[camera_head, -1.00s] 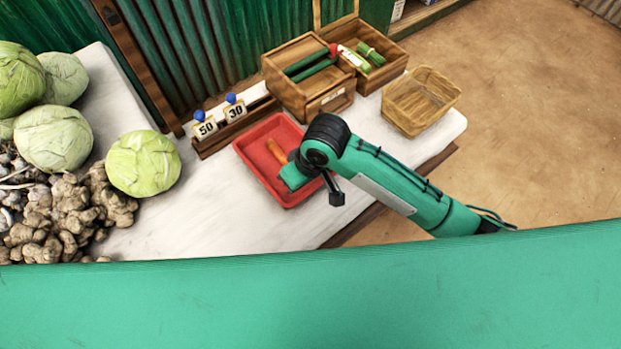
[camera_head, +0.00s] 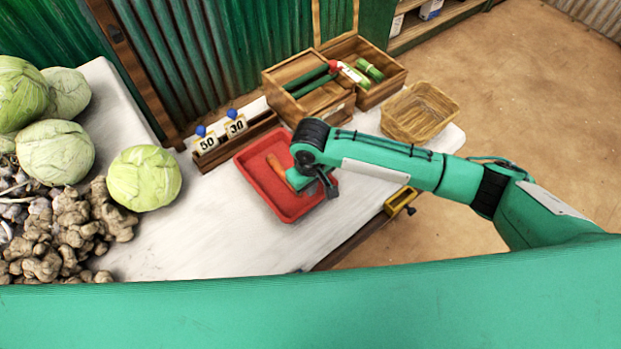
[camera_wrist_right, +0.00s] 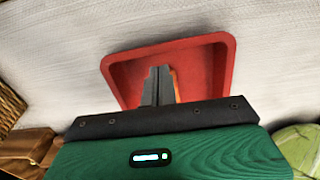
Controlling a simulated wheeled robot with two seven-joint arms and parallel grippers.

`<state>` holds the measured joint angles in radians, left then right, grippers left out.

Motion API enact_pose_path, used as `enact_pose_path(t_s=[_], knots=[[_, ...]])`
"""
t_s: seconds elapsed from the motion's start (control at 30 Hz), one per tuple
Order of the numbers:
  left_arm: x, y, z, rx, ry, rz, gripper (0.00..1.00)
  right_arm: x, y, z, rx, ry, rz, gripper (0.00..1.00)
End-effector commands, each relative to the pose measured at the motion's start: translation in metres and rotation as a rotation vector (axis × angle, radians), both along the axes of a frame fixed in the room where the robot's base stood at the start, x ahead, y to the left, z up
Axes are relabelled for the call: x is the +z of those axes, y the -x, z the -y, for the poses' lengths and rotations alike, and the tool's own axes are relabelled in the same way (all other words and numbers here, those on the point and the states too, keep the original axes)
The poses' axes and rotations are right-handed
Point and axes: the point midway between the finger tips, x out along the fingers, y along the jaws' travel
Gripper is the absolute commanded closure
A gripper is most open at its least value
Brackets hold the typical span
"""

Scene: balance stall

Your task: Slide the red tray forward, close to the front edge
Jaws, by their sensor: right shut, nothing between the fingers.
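The red tray (camera_head: 255,182) lies on the white-topped table in the head view, with an orange carrot-like thing (camera_head: 276,165) in it. My right gripper (camera_head: 298,180) is over the right part of the tray. Its fingers are mostly hidden by my wrist there. In the right wrist view the fingers of my right gripper (camera_wrist_right: 158,82) are shut and empty, pointing over the inside of the red tray (camera_wrist_right: 135,72). An orange sliver shows beside them. I cannot tell whether they touch the tray. My left gripper is out of view.
A wooden rack with price tags 50 and 30 (camera_head: 236,142) stands behind the tray. Wooden crates (camera_head: 310,100) and an empty wicker basket (camera_head: 420,118) are at the back right. Cabbages (camera_head: 145,178) and ginger (camera_head: 70,220) lie left. The tabletop left of the tray is clear.

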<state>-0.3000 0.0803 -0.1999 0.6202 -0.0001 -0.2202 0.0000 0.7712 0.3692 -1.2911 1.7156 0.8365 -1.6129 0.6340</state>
Motion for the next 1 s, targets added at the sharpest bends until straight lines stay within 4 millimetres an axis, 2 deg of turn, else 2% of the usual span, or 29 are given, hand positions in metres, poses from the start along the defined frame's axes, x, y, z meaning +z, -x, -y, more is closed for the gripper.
enact_pose_path(t_s=[0.13, 0.33, 0.77, 1.0], knots=[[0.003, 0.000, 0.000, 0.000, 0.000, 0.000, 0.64, -0.024, 0.000, 0.000, 0.001, 0.001, 0.001, 1.00], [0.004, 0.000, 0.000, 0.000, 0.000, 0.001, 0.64, -0.043, 0.000, 0.000, 0.001, 0.000, 0.000, 1.00], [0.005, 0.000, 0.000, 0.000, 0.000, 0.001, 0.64, -0.045, 0.001, 0.000, 0.001, -0.001, 0.000, 1.00], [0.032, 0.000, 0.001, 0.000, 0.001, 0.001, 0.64, -0.040, 0.017, 0.012, -0.001, 0.001, -0.003, 1.00]])
